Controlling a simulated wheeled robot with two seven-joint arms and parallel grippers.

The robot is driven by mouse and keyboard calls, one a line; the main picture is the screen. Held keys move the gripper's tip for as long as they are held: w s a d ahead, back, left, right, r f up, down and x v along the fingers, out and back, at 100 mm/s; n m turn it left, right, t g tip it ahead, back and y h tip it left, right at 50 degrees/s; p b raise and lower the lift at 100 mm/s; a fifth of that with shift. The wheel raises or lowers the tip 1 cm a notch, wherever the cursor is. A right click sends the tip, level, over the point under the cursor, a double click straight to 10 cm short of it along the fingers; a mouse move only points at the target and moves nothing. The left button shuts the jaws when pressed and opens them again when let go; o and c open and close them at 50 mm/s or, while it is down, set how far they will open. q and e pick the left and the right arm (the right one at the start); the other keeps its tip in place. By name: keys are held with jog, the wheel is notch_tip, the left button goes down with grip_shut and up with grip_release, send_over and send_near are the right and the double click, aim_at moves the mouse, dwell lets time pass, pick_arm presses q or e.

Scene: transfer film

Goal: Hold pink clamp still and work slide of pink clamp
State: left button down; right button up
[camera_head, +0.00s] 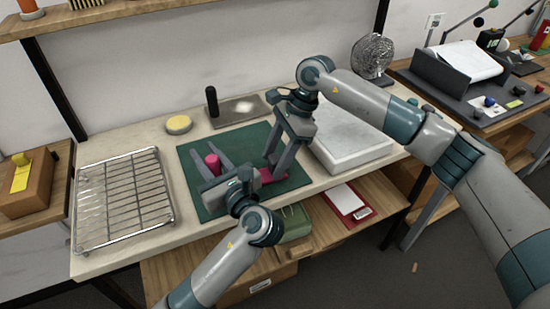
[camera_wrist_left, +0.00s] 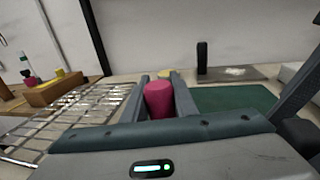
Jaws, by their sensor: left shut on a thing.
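The pink clamp shows as an upright pink part (camera_head: 213,164) at the left and a low pink part (camera_head: 267,176) at the right, over the green mat (camera_head: 235,145). My left gripper (camera_head: 212,158) is shut on the upright part. In the left wrist view the upright part (camera_wrist_left: 159,99) stands between the two fingers. My right gripper (camera_head: 272,168) points down, with its fingertips at the low pink part. I cannot tell whether it grips that part. My left wrist hides the middle of the clamp.
A wire rack (camera_head: 122,195) lies left of the mat. A yellow round thing (camera_head: 179,124) and a plate with a black upright handle (camera_head: 211,101) are behind it. A white slab (camera_head: 348,139) stands close on the right, beside my right gripper. The front table edge is near.

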jog(key=v, duration=1.2)
jog(key=shift+a, duration=0.1)
pick_arm(q)
jog(key=c, duration=1.4)
grip_release()
jog(key=shift+o, duration=0.2)
jog(key=v, duration=1.2)
jog(key=shift+s, duration=0.1)
